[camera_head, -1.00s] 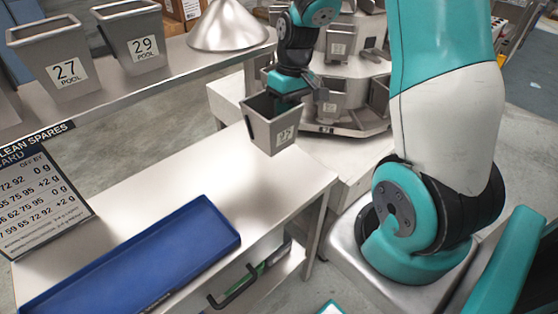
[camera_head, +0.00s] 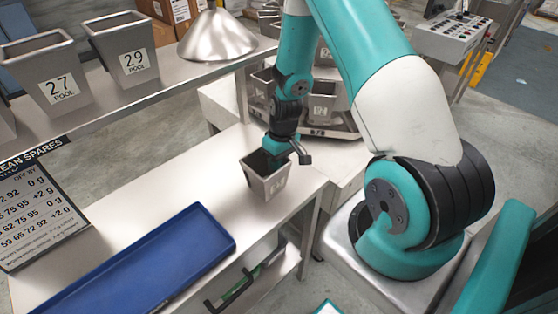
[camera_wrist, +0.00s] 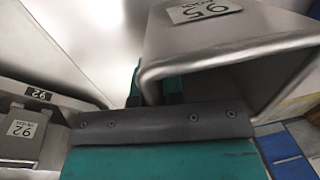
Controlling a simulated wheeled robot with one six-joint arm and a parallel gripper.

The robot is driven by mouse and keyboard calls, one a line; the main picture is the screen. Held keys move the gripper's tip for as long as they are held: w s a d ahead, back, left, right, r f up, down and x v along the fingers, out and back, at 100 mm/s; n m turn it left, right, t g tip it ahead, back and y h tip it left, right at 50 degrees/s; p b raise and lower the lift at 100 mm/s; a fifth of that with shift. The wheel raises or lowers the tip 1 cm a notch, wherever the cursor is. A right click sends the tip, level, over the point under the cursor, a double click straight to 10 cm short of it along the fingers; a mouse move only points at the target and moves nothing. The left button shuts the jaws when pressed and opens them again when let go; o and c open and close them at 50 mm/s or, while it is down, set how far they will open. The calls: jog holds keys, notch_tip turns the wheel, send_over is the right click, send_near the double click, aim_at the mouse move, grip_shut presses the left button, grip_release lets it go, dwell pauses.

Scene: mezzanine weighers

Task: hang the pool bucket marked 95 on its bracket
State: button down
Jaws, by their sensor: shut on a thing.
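A grey metal pool bucket (camera_head: 266,184) hangs from my gripper (camera_head: 279,150) above or on the right end of the steel bench; I cannot tell whether its base touches. My gripper is shut on the bucket's upper rim. In the wrist view the bucket (camera_wrist: 225,45) fills the upper right, its label seeming to read 95, and my fingers (camera_wrist: 160,95) sit at its rim. In the head view its label is blurred. The round weigher (camera_head: 330,130) with several buckets stands behind, partly covered by my arm. I cannot make out a free bracket.
Buckets marked 27 (camera_head: 54,82) and 29 (camera_head: 126,55) stand on the upper shelf beside a steel cone (camera_head: 217,38). A blue tray (camera_head: 150,262) lies on the bench (camera_head: 140,190), left of the held bucket. A CLEAN SPARES board (camera_head: 35,205) stands at left. A bucket marked 92 (camera_wrist: 20,135) shows in the wrist view.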

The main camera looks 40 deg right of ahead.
jog(key=shift+f, duration=0.2)
jog(key=c, duration=1.2)
grip_release()
jog(key=shift+c, duration=0.2)
jog(key=shift+r, duration=0.15)
